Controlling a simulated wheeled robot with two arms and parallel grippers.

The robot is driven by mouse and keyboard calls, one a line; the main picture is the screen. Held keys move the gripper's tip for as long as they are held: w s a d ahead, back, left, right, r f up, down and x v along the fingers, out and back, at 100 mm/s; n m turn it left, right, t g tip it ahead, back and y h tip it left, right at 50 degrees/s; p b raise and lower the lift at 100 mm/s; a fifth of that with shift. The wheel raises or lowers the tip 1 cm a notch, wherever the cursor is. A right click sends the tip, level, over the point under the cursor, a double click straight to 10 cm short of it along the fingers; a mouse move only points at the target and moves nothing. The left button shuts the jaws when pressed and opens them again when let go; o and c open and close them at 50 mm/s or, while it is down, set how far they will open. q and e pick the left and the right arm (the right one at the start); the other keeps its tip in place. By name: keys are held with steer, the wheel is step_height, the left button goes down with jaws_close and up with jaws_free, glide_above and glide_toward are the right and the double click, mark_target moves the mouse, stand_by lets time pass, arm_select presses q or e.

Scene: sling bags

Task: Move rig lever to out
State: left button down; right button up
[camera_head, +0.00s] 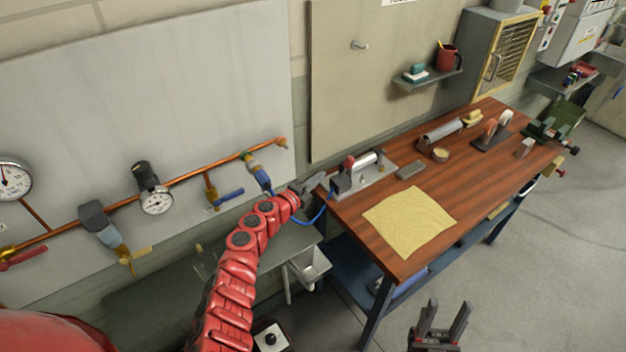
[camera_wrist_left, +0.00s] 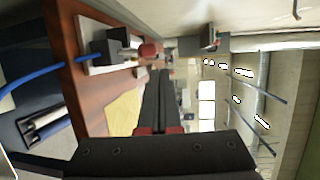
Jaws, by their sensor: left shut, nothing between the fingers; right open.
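The rig (camera_head: 362,176) is a metal fixture with a cylinder on a pale plate at the near left corner of the wooden bench. A red-ended part (camera_head: 349,162), which looks like its lever knob, stands on its left side; it also shows in the left wrist view (camera_wrist_left: 148,50). My left gripper (camera_head: 318,181) is shut and empty, just left of the rig and apart from the red knob. Its dark fingers (camera_wrist_left: 160,92) lie together in the left wrist view. My right gripper (camera_head: 441,318) is open and empty, low in front of the bench.
A yellow cloth (camera_head: 410,221) lies on the bench (camera_head: 470,185). A grey block (camera_head: 411,169) lies beside the rig. A blue hose (camera_head: 317,219) runs from the rig's left. Copper pipes with valves (camera_head: 229,195) and gauges line the wall at left. The floor at right is clear.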

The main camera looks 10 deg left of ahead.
arm_select(q)
steer(key=shift+r+v, duration=0.25)
steer(key=shift+v, duration=0.85)
steer(key=shift+s+d, duration=0.1)
steer(key=shift+s, duration=0.05)
steer(key=shift+f, duration=0.1)
